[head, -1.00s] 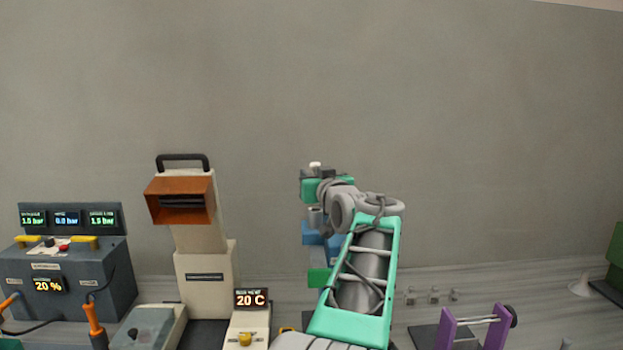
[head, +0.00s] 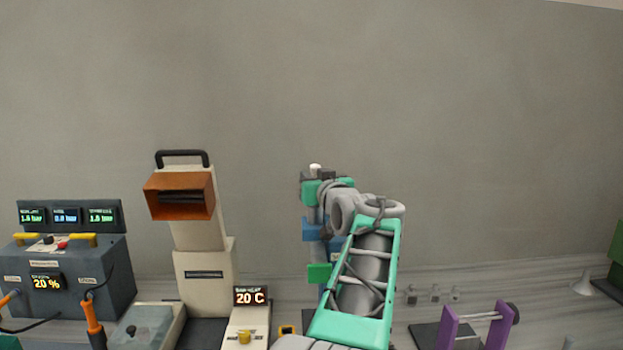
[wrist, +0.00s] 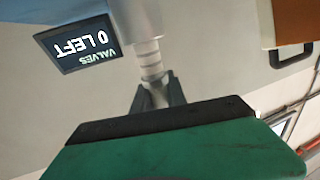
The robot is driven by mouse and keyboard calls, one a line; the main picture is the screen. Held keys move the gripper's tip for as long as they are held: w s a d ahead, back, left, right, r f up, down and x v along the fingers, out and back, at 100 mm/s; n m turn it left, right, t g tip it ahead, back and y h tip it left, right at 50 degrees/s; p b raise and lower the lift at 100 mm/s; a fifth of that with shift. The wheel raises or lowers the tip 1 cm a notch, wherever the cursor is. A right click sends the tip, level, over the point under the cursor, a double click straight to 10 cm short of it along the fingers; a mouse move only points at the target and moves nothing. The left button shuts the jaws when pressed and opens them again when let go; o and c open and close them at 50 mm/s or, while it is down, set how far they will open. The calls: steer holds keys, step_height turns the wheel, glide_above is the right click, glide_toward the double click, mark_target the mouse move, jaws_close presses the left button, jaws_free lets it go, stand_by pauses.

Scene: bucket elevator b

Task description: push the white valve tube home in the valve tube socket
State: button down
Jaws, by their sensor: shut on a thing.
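The white valve tube (wrist: 149,58) shows in the wrist view as a pale ribbed piece. It stands between the dark fingers of my gripper (wrist: 155,88), which is shut on it at its narrow end. The tube's other end meets a wider grey cylinder (wrist: 134,18). I cannot tell if that cylinder is the valve tube socket or how deep the tube sits. In the head view my arm covers the fingers and the tube.
A small display (wrist: 78,43) reading "VALVES 0 LEFT" is close beside the cylinder. In the head view, a cream machine with an orange hood (head: 180,196) and a grey control box (head: 75,275) stand left. A purple stand (head: 447,328) is at right.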

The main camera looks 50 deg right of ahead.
steer(key=shift+f+b, duration=1.75)
steer(key=c, duration=1.3)
jaws_free()
steer(key=shift+o, duration=0.2)
steer(key=shift+s, duration=0.1)
steer(key=shift+s+a+f, duration=0.1)
steer(key=shift+s+a, duration=0.05)
steer(key=shift+s, duration=0.2)
steer(key=b+v, duration=0.2)
steer(key=v, duration=0.5)
steer(key=shift+a, duration=0.1)
